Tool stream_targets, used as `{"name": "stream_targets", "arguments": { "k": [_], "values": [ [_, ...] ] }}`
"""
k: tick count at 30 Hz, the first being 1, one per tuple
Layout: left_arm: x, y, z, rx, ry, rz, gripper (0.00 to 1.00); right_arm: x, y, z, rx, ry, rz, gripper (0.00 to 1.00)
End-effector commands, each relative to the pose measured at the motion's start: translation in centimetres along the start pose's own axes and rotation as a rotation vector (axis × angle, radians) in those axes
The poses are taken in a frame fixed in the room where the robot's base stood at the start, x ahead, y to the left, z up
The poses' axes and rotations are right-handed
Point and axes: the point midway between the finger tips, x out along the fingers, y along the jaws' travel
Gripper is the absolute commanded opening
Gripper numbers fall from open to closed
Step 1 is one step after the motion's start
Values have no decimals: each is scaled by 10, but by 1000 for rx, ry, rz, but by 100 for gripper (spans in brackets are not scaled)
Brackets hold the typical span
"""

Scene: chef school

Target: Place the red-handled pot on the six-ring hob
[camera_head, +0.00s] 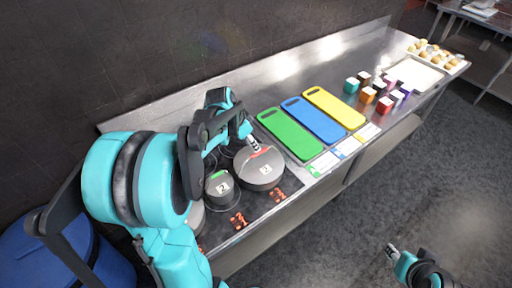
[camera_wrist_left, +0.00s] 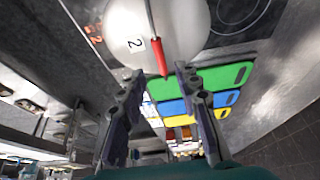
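The grey pot (camera_head: 262,174), marked 2, is at the right end of the dark six-ring hob (camera_head: 258,206); its underside is hidden, so contact is unclear. Its red handle (camera_head: 259,153) lies by my left gripper (camera_head: 254,144), which reaches in from the left. In the left wrist view the pot (camera_wrist_left: 170,25) is beyond the fingertips, and the red handle's end (camera_wrist_left: 161,58) shows between the two spread fingers of the left gripper (camera_wrist_left: 161,72). The left gripper is open. My right gripper (camera_head: 391,250) is at the lower right over the floor, away from the counter; its fingers are too small to read.
A smaller pot (camera_head: 219,187) stands left of the red-handled one. Green (camera_head: 290,134), blue (camera_head: 313,121) and yellow (camera_head: 334,108) boards lie to the right on the steel counter. Coloured cubes (camera_head: 367,95) and a tray (camera_head: 418,76) are farther right. The wall is behind.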

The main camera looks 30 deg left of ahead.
Motion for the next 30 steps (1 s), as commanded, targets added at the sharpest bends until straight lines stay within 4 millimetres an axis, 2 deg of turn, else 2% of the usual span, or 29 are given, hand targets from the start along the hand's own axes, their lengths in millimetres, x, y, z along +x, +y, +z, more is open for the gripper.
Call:
{"name": "stream_targets", "arguments": {
  "k": [1,6,9,11,14,18,21,25,30],
  "values": [
    [-10,0,0,-1,0,0,33,-2,0,-2,0,0,0,40],
    [-26,1,0,0,0,0,33,-4,0,-3,0,0,0,40],
    [-34,13,-2,-12,0,-10,33,-5,0,-3,0,0,0,40],
    [-40,29,-3,-28,0,-25,33,-4,0,-3,0,0,0,40],
    [-54,69,-3,-78,11,-64,33,-4,0,-3,0,0,0,40],
    [-71,130,10,-167,56,-129,33,-4,0,-3,0,0,0,40],
    [-77,166,24,-227,104,-162,33,-4,0,-3,0,0,0,40],
    [-79,196,42,-287,167,-184,33,-4,0,-3,0,0,0,40],
    [-77,213,54,-333,217,-191,33,-4,0,-3,0,0,0,40]
  ]
}}
